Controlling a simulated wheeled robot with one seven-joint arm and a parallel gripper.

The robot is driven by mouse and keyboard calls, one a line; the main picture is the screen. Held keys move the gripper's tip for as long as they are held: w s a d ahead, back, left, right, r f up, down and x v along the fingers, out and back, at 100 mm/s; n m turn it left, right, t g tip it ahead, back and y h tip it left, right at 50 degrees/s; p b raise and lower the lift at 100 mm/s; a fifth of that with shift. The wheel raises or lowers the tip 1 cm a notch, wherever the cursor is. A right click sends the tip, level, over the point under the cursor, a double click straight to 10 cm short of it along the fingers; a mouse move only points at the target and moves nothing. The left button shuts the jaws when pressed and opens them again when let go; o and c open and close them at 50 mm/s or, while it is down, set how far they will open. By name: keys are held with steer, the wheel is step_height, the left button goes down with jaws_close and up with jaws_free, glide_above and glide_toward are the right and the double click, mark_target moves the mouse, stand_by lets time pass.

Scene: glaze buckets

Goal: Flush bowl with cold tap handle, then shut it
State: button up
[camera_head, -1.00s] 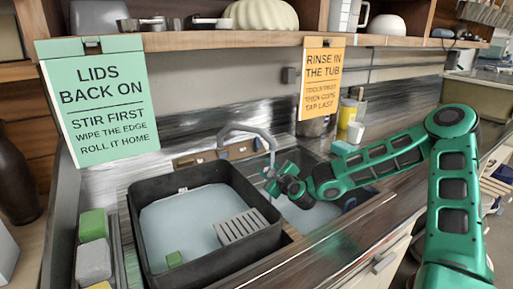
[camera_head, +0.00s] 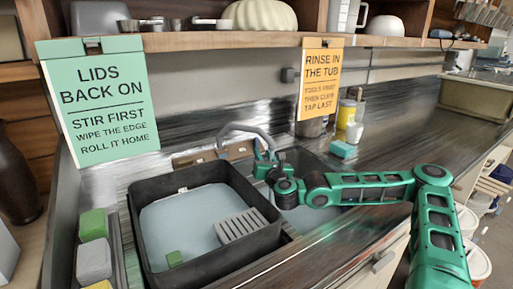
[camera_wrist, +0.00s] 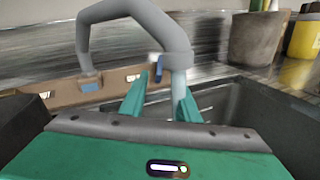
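The grey faucet spout (camera_head: 250,129) arches from the tan tap plate (camera_head: 205,158) behind the sink; the spout (camera_wrist: 130,12) is large in the wrist view. A pale column (camera_wrist: 178,84), apparently running water, hangs below its end. A blue part (camera_wrist: 158,70) beside the spout end may be a tap handle; another blue part (camera_wrist: 90,87) sits on the plate. Which is the cold handle I cannot tell. My gripper (camera_head: 268,153) is open, near the spout end; its fingers (camera_wrist: 160,103) appear either side of the column. The right sink bowl (camera_head: 305,160) is partly hidden by my arm.
A dark tub (camera_head: 160,265) of pale liquid with a grey ribbed block (camera_head: 240,226) stands left of my gripper. Sponges (camera_head: 94,260) lie further left. A shelf (camera_head: 200,40) with hanging signs overhangs the sink. A teal block (camera_head: 343,149) and containers stand behind right.

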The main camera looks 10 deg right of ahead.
mark_target(257, 144)
steer(key=w, duration=0.8)
steer(key=shift+w, duration=0.35)
jaws_close()
